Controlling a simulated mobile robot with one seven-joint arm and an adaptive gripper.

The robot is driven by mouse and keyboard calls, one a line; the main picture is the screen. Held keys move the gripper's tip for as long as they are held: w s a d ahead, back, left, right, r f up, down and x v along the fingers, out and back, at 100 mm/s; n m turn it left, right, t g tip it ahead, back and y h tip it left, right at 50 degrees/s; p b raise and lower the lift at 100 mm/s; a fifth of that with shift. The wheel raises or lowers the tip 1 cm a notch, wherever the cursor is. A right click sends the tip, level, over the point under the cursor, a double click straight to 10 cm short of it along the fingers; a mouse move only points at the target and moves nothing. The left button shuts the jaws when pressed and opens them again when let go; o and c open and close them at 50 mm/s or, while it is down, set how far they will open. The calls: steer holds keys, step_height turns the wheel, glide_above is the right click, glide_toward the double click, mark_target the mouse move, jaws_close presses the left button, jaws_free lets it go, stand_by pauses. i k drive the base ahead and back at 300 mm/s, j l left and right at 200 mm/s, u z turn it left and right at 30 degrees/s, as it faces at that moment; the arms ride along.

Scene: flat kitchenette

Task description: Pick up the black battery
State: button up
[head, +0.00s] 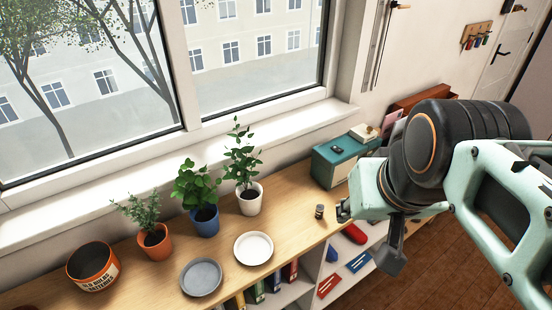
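A small dark upright cylinder (319,211), which looks like the black battery, stands on the wooden counter (290,222) near its front edge. It is small in view, so its markings cannot be read. My gripper (364,236) is just to the right of it, apart from it in the picture. Its two fingers are spread wide, and nothing shows between them. The arm comes in from the right.
A teal box (342,160) stands behind the cylinder. A white plate (253,248), a grey plate (201,277), potted plants (205,220) and an orange container marked for old bulbs and batteries (93,267) stand to the left. Shelves (340,262) lie below.

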mark_target(319, 212)
steer(key=k+l, duration=0.2)
steer(key=k, duration=0.2)
steer(key=k+l, duration=0.2)
steer(key=k, duration=0.2)
steer(key=k+l, duration=0.2)
steer(key=k, duration=0.2)
steer(key=k+l, duration=0.2)
steer(key=k, duration=0.2)
